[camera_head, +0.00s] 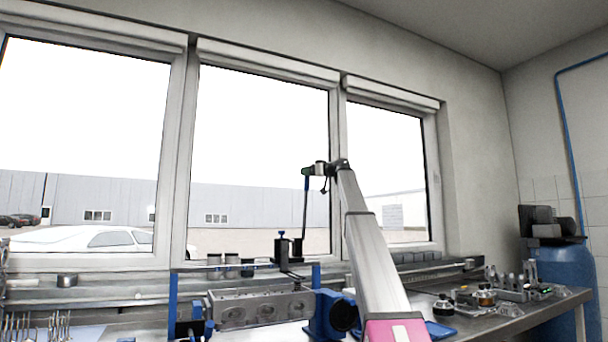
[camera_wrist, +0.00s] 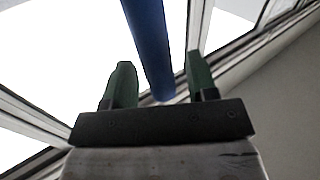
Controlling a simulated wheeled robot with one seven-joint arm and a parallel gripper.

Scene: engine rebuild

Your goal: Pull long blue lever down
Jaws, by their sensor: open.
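The long blue lever (camera_head: 306,205) stands nearly upright above the engine stand in the head view. Its top end is at my gripper (camera_head: 306,171), which is raised high in front of the window. In the wrist view the blue lever (camera_wrist: 149,45) runs down from the top edge. Its rounded end lies between the two green fingers of my gripper (camera_wrist: 158,63). The lever's lower joint is small and partly dark in the head view.
A grey engine block (camera_head: 262,306) sits in the blue stand (camera_head: 332,314) below the lever. My arm rises in front of the bench. Small parts (camera_head: 486,298) lie on the bench at the right. Window frames (camera_head: 337,150) stand behind; the air around the lever looks clear.

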